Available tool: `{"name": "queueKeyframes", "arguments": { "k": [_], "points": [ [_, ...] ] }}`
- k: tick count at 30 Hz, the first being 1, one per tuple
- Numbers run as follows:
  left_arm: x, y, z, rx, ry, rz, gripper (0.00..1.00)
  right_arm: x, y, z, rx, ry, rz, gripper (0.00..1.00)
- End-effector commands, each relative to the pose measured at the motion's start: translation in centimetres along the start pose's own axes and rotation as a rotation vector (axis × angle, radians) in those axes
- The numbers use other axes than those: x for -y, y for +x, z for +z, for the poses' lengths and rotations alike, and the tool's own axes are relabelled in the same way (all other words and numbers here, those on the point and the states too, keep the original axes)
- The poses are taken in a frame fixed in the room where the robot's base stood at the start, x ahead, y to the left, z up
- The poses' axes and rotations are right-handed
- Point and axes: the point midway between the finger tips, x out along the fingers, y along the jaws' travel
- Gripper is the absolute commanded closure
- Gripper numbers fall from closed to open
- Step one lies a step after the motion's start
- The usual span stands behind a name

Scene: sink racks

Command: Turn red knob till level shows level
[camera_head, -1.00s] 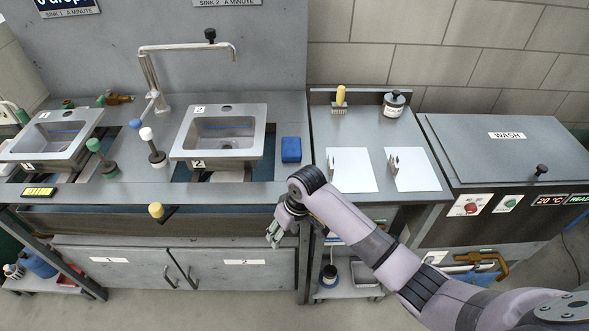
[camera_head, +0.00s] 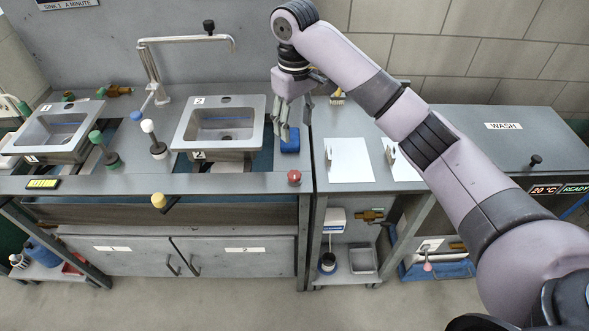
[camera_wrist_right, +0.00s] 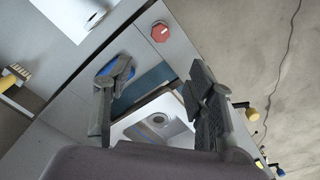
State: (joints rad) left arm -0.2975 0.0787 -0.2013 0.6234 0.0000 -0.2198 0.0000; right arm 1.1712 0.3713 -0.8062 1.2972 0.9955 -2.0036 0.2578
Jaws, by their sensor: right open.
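The red knob (camera_head: 294,177) sits on the front edge of the counter, right of sink 2; it also shows in the right wrist view (camera_wrist_right: 160,32) as a red octagon with a pale mark. My right gripper (camera_head: 291,124) is open and empty, above the counter by the blue sponge, behind and above the knob. In the wrist view its two fingers (camera_wrist_right: 150,78) are spread apart, with the knob beyond them and not touched. My left gripper is out of view.
Sink 2 (camera_head: 220,112) and sink 1 (camera_head: 57,122) stand left of my right gripper. A blue sponge (camera_head: 290,146) is close below it. A yellow knob (camera_head: 158,200) sticks out in front of the counter. The space in front of the red knob is clear.

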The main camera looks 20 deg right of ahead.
Motion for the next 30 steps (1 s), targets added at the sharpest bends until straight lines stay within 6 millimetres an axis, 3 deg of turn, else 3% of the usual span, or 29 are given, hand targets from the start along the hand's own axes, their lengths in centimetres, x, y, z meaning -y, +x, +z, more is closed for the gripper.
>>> {"name": "queueKeyframes", "arguments": {
  "k": [21,30],
  "points": [
    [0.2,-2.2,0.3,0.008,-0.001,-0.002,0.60,0.1,14.2,0.1,0.001,-0.001,-0.001,0.49],
    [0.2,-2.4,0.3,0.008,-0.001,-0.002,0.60,0.1,16.7,0.0,-0.001,-0.002,0.000,0.49]
  ]
}}
